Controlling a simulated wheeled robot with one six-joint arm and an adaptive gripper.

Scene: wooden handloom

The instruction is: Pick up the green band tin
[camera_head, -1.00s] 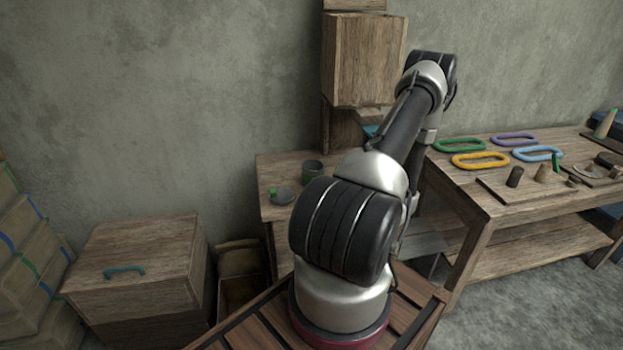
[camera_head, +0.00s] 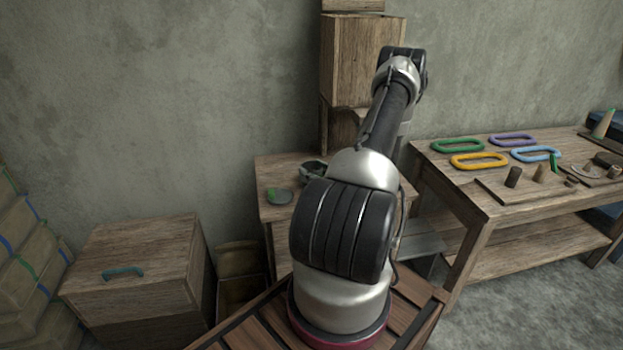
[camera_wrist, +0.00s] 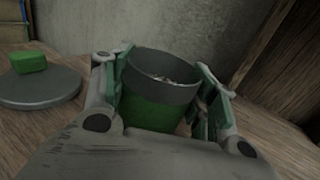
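The green band tin (camera_wrist: 160,105) is a grey, open-topped cup with a wide green band, standing upright on the small wooden table. In the wrist view it stands between the two fingers of my gripper (camera_wrist: 165,98), which are spread to either side of it. The pads are very close to its sides; whether they touch is unclear. In the head view the tin (camera_head: 312,168) is partly covered by my gripper (camera_head: 318,174).
A grey round dish (camera_wrist: 40,88) with a green block (camera_wrist: 28,62) is left of the tin. A wooden cabinet (camera_head: 362,62) rises behind the table. A workbench (camera_head: 480,205) with coloured oval rings stands to the right. A lidded wooden chest (camera_head: 140,265) is left.

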